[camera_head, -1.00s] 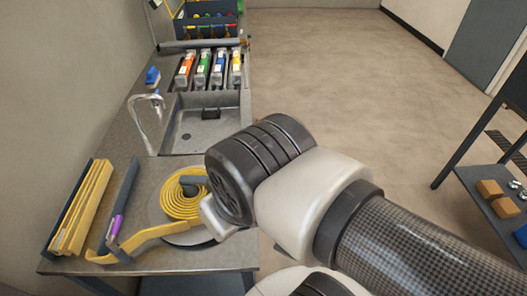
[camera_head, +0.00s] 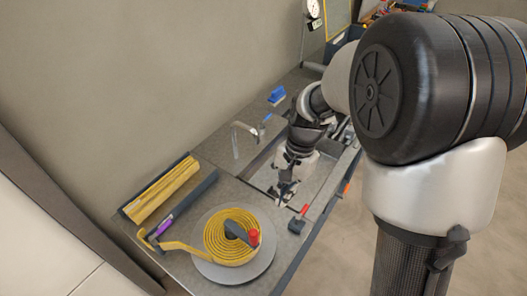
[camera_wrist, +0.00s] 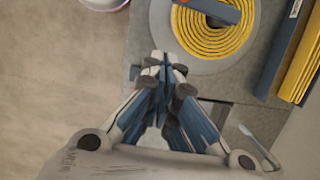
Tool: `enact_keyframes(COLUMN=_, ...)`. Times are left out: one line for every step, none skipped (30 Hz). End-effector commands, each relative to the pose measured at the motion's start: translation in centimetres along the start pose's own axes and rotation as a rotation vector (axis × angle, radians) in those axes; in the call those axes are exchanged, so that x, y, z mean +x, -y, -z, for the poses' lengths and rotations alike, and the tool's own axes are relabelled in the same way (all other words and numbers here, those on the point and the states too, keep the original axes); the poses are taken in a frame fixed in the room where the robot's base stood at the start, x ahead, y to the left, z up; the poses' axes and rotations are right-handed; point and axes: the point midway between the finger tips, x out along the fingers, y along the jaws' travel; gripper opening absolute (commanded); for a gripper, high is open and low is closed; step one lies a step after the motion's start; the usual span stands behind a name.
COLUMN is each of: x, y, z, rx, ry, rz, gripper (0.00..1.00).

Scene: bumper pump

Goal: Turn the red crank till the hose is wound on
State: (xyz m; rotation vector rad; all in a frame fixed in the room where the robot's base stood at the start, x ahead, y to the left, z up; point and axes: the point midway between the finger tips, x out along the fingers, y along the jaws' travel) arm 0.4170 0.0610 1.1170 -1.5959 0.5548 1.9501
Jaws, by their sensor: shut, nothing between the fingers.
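The yellow hose (camera_head: 222,252) lies in a flat spiral on a round grey disc (camera_head: 205,272) at the near end of the counter. Its tail runs left past a purple piece (camera_head: 163,228). The crank is a dark arm (camera_head: 238,231) across the coil with a red knob (camera_head: 254,237) at its right end. My gripper (camera_head: 283,201) is shut and empty over the counter near the sink, beyond the coil and apart from the knob. In the wrist view, my gripper (camera_wrist: 162,58) points toward the disc's edge, with the coil (camera_wrist: 225,40) above right.
Bundled yellow strips (camera_head: 162,190) lie in a dark tray along the wall. A tap (camera_head: 237,135) and a blue brush (camera_head: 276,96) stand beyond. A dark block (camera_head: 296,226) with a red-tipped bar stands right of my gripper. Floor is open to the right.

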Motion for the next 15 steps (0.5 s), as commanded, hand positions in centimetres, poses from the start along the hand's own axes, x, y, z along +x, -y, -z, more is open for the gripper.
enact_keyframes(x=0.3, y=0.3, z=0.2, rx=0.020, ry=0.016, rz=-0.010, gripper=0.00)
enact_keyframes(x=0.6, y=0.4, z=0.3, rx=0.031, ry=0.021, rz=-0.013, gripper=0.00)
enact_keyframes(x=0.9, y=0.5, z=0.4, rx=0.041, ry=0.027, rz=-0.016, gripper=0.00)
enact_keyframes(x=1.1, y=0.6, z=0.5, rx=0.047, ry=0.030, rz=-0.017, gripper=0.00)
enact_keyframes(x=1.4, y=0.7, z=0.5, rx=0.051, ry=0.033, rz=-0.018, gripper=0.00)
enact_keyframes(x=1.8, y=0.7, z=0.5, rx=0.055, ry=0.035, rz=-0.020, gripper=0.00)
enact_keyframes(x=2.1, y=0.7, z=0.5, rx=0.057, ry=0.036, rz=-0.020, gripper=0.00)
enact_keyframes(x=2.4, y=0.7, z=0.5, rx=0.057, ry=0.037, rz=-0.021, gripper=0.00)
enact_keyframes(x=3.0, y=0.7, z=0.5, rx=0.057, ry=0.038, rz=-0.021, gripper=0.00)
enact_keyframes(x=3.5, y=0.6, z=0.4, rx=0.057, ry=0.037, rz=-0.021, gripper=0.00)
enact_keyframes(x=4.0, y=0.6, z=0.4, rx=0.057, ry=0.038, rz=-0.021, gripper=0.00)
enact_keyframes(x=4.9, y=0.6, z=0.4, rx=0.056, ry=0.039, rz=-0.023, gripper=0.00)
enact_keyframes(x=5.5, y=0.6, z=0.4, rx=0.056, ry=0.038, rz=-0.022, gripper=0.00)
enact_keyframes(x=6.2, y=0.6, z=0.3, rx=0.056, ry=0.038, rz=-0.023, gripper=0.00)
enact_keyframes(x=7.1, y=0.5, z=0.3, rx=0.055, ry=0.038, rz=-0.023, gripper=0.00)
